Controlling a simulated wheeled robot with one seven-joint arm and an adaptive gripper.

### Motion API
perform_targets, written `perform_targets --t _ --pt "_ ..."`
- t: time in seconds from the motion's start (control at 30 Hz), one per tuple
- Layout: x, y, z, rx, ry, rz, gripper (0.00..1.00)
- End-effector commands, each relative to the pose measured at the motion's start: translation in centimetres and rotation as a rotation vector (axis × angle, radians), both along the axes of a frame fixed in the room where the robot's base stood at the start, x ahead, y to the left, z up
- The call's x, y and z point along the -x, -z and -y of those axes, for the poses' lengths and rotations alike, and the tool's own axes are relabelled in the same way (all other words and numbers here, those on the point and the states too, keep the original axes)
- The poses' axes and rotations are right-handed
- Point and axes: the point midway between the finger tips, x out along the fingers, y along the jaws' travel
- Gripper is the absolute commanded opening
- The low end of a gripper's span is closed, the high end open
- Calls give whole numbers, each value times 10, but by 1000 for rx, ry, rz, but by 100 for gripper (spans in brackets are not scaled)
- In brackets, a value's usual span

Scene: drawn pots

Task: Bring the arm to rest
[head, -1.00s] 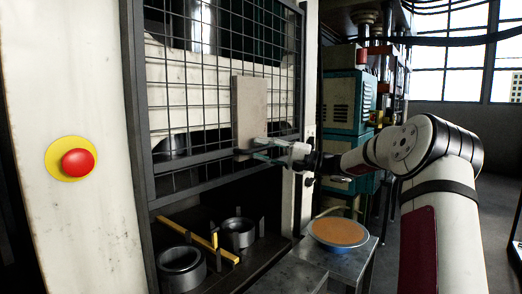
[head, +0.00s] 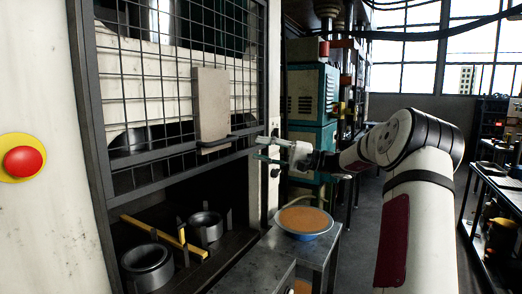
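My gripper (head: 262,148) is in front of the press's right post, its two fingers apart with nothing seen between them. It points left toward a flat beige plate (head: 211,103) on the mesh guard. A dark handle (head: 235,138) stands out at the plate's lower end, and the fingertips are just right of it. My arm reaches in from the lower right, with the elbow raised and bent.
A blue bowl with orange contents (head: 304,221) stands on a metal side table (head: 255,262) below my gripper. A red button (head: 22,161) is at left. Open floor lies at right.

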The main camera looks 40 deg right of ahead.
Motion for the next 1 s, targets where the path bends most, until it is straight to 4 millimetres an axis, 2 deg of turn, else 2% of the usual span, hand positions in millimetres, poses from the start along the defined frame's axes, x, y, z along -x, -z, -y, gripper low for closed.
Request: perform_targets --t 0.3,0.37,0.43,0.47,0.57,0.6,0.67,0.7,0.8,0.9,1.0 --pt "-1 0 -1 1 -1 -1 33" --pt "-2 0 -6 8 -9 -10 33" --pt "-6 1 -23 30 -33 -38 33" --pt "-7 3 -34 47 -47 -59 33" --pt "-12 10 -88 132 -119 -155 33" --pt "-12 14 -114 181 -153 -203 33" --pt "-7 22 -154 263 -201 -280 33" --pt "-2 28 -178 319 -229 -329 33" --pt "19 42 -230 462 -285 -435 33" --pt "47 55 -271 610 -324 -522 33" --pt "79 65 -302 759 -344 -587 33"
